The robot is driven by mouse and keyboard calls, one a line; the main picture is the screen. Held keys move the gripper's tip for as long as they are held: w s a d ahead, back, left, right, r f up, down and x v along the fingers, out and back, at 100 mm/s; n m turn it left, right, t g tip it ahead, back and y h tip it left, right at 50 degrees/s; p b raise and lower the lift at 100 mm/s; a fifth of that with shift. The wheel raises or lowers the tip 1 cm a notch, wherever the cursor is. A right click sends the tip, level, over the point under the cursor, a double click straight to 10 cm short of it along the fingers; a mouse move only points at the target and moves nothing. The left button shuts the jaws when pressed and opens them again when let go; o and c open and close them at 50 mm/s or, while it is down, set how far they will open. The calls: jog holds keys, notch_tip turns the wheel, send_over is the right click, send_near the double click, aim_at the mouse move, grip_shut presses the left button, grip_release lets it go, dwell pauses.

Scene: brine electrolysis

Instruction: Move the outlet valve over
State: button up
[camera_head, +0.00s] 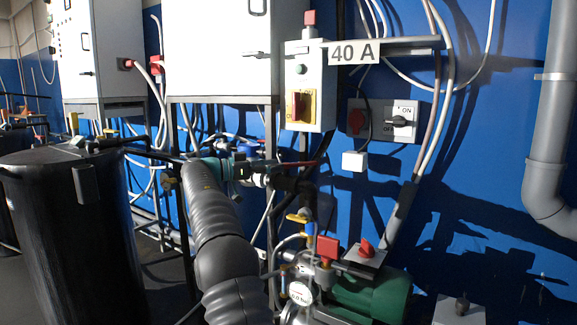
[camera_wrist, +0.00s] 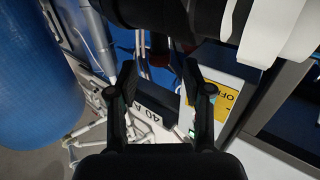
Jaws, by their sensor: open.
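In the wrist view my gripper (camera_wrist: 160,78) has its two dark fingers spread apart, with nothing clearly held between them. In the head view my arm reaches up from the bottom centre, its far end beside the pipework; the fingers are hard to make out there. A valve with a thin red lever (camera_head: 300,163) shows just right of the arm's end. A yellow-handled valve (camera_head: 297,218) sits lower, above the pump. I cannot tell for sure which is the outlet valve. In the wrist view a dark pipe (camera_wrist: 170,15) crosses beyond the fingers.
A control box with a red switch (camera_head: 298,106) and a 40 A sign (camera_head: 354,52) hang above the pipework. A black tank (camera_head: 75,240) stands left, a green pump motor (camera_head: 370,297) low right. A blue tank (camera_wrist: 38,90) fills the wrist view's left side.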

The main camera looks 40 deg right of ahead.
jog(key=shift+v, duration=1.65)
